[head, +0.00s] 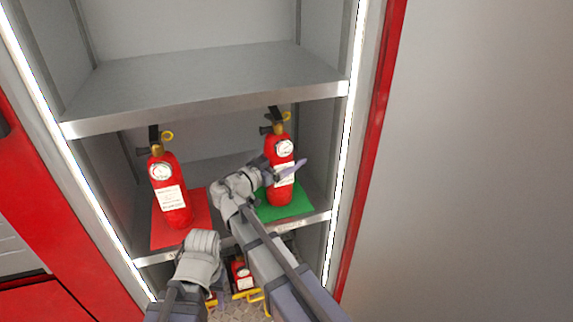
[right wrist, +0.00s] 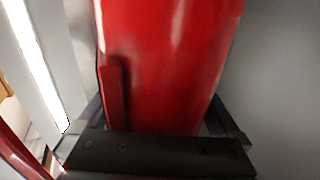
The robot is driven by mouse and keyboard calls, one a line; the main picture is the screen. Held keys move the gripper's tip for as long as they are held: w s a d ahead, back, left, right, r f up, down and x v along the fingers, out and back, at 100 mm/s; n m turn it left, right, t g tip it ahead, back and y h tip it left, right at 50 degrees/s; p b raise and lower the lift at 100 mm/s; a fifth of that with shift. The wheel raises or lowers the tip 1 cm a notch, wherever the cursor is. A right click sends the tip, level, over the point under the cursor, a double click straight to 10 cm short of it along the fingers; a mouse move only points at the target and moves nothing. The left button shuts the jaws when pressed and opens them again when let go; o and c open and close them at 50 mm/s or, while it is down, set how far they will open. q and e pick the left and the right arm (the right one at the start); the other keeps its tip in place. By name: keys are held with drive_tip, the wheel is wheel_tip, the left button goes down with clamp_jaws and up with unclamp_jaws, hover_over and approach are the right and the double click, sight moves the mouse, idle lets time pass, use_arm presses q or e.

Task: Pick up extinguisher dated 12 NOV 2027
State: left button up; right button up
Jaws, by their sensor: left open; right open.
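Two red extinguishers stand upright on the middle shelf. The left extinguisher (head: 171,190) is on a red mat (head: 160,232); the right extinguisher (head: 280,185) is on a green mat (head: 298,208). Both have white labels and round gauges; the dates are too small to read. My right gripper (head: 280,168) is open at the right extinguisher, with a finger to each side of its body. In the right wrist view the red body (right wrist: 170,65) fills the space between the fingers; contact cannot be told. My left gripper (head: 203,243) is open below the red mat, its fingers not clearly seen.
The upper shelf (head: 210,80) is empty. Below, another red extinguisher (head: 241,272) and yellow handles (head: 247,295) show partly behind my arms. Cabinet side walls and lit vertical frames (head: 345,130) bound the shelves closely on both sides.

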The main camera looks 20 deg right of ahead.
drive_tip(key=shift+s+a, duration=0.1)
drive_tip(key=shift+a, duration=0.2)
drive_tip(key=shift+a+r, duration=0.1)
drive_tip(key=shift+c, duration=0.6)
drive_tip(key=shift+d, duration=0.2)
drive_tip(key=c, duration=0.3)
clamp_jaws()
